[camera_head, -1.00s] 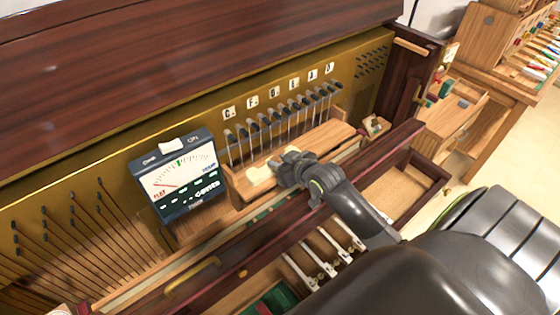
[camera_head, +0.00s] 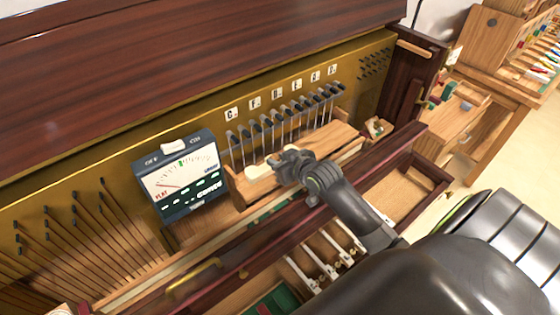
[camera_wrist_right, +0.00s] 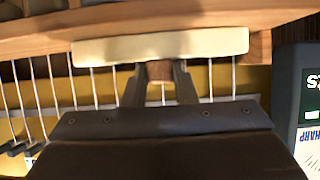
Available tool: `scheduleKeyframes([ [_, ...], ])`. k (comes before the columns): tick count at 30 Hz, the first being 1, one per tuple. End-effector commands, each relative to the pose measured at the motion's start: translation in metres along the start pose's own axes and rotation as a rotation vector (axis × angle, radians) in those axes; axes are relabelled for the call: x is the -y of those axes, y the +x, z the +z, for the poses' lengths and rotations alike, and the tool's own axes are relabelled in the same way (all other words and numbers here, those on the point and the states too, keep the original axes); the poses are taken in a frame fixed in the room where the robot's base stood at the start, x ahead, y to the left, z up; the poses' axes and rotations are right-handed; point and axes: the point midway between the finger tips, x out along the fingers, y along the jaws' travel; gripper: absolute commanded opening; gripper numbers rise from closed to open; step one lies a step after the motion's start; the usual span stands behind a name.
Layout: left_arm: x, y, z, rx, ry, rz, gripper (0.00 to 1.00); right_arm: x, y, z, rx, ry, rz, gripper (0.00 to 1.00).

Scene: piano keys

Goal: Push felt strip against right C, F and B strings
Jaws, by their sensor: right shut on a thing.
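The cream felt strip (camera_head: 258,171) lies near the left end of the wooden ledge, below the row of strings (camera_head: 262,140). In the right wrist view the strip (camera_wrist_right: 160,46) runs crosswise along the wood, with strings passing behind it; I cannot tell whether it presses on them. My right gripper (camera_head: 280,164) is at the strip. In the wrist view its fingers (camera_wrist_right: 159,72) are shut on a small wooden piece at the middle of the strip. Letter cards (camera_head: 277,93) stand above the strings; most are too small to read surely. My left gripper is not in view.
A tuner meter (camera_head: 180,178) stands just left of the strings. The wooden ledge (camera_head: 325,143) continues right of my gripper. A dark red rail (camera_head: 290,229) runs in front, with an open compartment (camera_head: 400,188) at the right. More strings (camera_head: 85,235) lie at the far left.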

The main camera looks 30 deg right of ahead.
Motion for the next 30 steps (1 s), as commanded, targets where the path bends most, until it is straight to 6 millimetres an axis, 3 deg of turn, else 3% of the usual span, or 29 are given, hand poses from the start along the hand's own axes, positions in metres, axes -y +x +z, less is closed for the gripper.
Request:
scheduleKeyframes([
  [29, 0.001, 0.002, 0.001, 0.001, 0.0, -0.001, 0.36, 0.0, 0.018, -0.009, -0.001, 0.0, 0.0, 0.1],
  [30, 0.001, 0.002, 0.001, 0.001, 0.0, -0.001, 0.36, 0.0, 0.018, -0.009, 0.0, 0.0, 0.0, 0.28],
])
